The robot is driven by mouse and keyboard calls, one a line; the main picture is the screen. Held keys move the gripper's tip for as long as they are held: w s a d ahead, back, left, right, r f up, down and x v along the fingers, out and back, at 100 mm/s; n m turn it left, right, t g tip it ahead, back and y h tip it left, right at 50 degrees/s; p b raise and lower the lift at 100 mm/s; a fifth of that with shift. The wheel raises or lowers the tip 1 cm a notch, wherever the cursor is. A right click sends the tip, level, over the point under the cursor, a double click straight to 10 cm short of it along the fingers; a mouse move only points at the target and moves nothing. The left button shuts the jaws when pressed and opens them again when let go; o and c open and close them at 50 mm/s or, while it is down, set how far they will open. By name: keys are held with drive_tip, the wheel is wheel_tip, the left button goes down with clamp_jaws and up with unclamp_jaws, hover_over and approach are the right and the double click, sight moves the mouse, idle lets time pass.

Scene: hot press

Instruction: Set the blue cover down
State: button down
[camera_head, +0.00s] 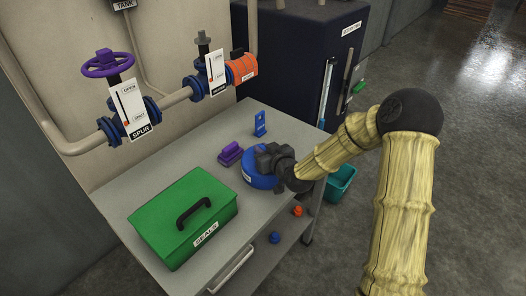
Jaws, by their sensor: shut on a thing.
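The blue cover (258,181) is a round blue piece with a small white label, at the right part of the grey bench top (178,152). My gripper (272,162) is over it and shut on it from above. The fingers and the grasped part are dark and small, so the exact hold is hard to see. I cannot tell whether the cover touches the bench or is slightly above it. My arm comes in from the right.
A green SEALS box (182,215) with a black handle stands at the bench's front left. A purple block (230,153) and an upright blue piece (260,123) stand behind the cover. Valves and pipe (178,97) run along the wall. A teal bin (340,182) is on the floor.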

drive_tip(key=shift+f, duration=0.3)
drive_tip(key=shift+f, duration=0.2)
drive_tip(key=c, duration=1.4)
unclamp_jaws()
drive_tip(key=shift+o, duration=0.2)
drive_tip(key=shift+r, duration=0.2)
drive_tip(key=v, duration=1.2)
